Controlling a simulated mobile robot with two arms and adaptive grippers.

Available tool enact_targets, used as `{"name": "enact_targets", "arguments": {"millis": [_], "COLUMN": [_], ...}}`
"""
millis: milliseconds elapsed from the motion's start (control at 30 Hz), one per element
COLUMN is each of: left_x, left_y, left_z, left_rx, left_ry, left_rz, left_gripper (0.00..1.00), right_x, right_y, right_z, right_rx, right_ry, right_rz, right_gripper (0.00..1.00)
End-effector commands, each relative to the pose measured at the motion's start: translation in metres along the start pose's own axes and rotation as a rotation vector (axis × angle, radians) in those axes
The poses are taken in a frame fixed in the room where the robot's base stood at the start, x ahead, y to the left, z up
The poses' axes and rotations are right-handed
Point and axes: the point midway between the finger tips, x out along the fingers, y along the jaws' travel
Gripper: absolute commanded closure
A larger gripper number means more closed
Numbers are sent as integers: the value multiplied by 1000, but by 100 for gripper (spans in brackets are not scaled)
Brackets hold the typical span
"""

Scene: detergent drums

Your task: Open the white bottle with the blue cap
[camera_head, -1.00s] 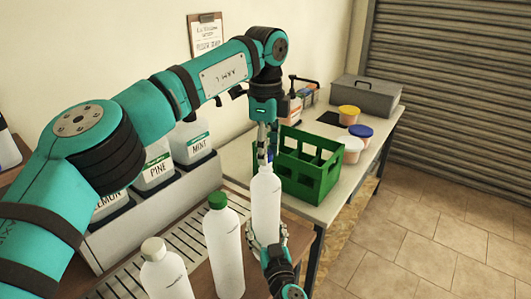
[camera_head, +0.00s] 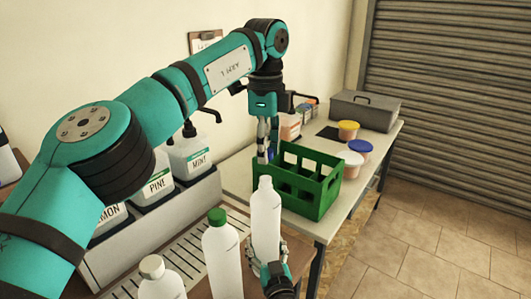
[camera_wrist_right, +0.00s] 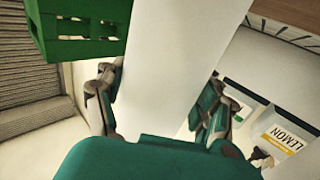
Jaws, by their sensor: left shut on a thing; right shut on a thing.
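The white bottle (camera_head: 265,225) stands upright with its narrow white neck bare at the top. My right gripper (camera_head: 268,262) is shut around its lower body; in the right wrist view the bottle (camera_wrist_right: 172,65) fills the middle between the two fingers. My left gripper (camera_head: 267,148) hangs above the bottle neck, clear of it by a small gap. Its fingers are shut on the small blue cap (camera_head: 270,155), which is mostly hidden by them and apart from the bottle.
A green-capped bottle (camera_head: 221,255) and a white-capped bottle (camera_head: 160,279) stand to the left. A green crate (camera_head: 318,192) is close behind the held bottle on the side table. Labelled jugs (camera_head: 190,158) stand at the back left. Tubs and a grey box (camera_head: 365,108) are farther right.

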Motion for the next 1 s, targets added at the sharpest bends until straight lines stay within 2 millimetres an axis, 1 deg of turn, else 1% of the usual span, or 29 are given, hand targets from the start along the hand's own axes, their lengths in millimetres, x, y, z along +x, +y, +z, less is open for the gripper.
{"name": "enact_targets", "arguments": {"millis": [33,67,267,300,567,667,767,1000], "left_x": [0,0,0,0,1,1,1,1], "left_y": [0,0,0,0,0,0,0,0], "left_z": [0,0,0,0,0,0,0,0], "left_rx": [0,0,0,0,0,0,0,0], "left_ry": [0,0,0,0,0,0,0,0], "left_rz": [0,0,1,1,1,1,1,1], "left_gripper": [100,100,100,100,100,100,100,100], "right_x": [0,0,0,0,-1,-7,-22,-74], "right_y": [0,0,0,0,0,0,0,0], "right_z": [0,0,0,0,0,1,2,2], "right_rx": [0,0,0,0,0,2,2,3], "right_ry": [0,0,0,0,0,-1,-2,-4], "right_rz": [0,0,0,0,0,0,0,1], "right_gripper": [100,31,5,2,2,2,2,2]}}
